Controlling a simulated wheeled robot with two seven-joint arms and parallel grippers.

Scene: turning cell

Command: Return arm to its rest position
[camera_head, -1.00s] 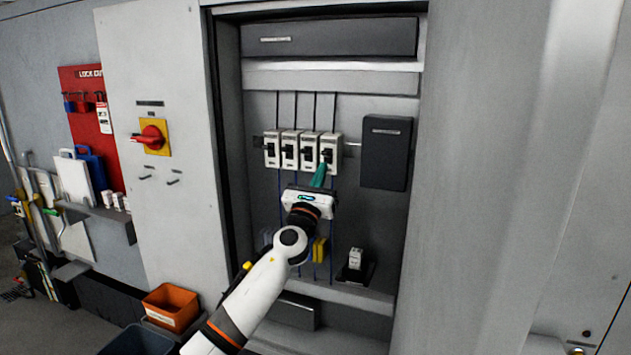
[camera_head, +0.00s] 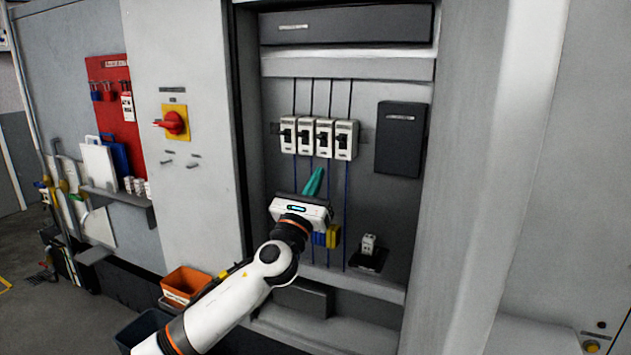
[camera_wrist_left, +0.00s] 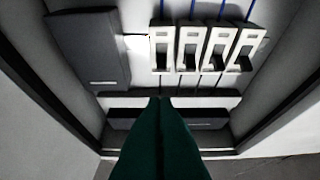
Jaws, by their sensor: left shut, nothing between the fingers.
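My left gripper (camera_head: 314,182) is in the open electrical cabinet, below a row of several white breakers (camera_head: 318,138) with black toggles. Its teal fingers are together with nothing between them, and they are apart from the breakers. In the left wrist view the shut teal fingers (camera_wrist_left: 160,100) point toward the cabinet, with the breakers (camera_wrist_left: 205,48) above them. My left arm (camera_head: 222,308) comes in from the lower left. My right gripper is not in view.
A dark box (camera_head: 401,140) is mounted right of the breakers. A small white module (camera_head: 369,244) stands on the lower right. The cabinet's left side carries a red rotary switch (camera_head: 172,123). An orange bin (camera_head: 187,284) and a red lockout board (camera_head: 115,105) are at left.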

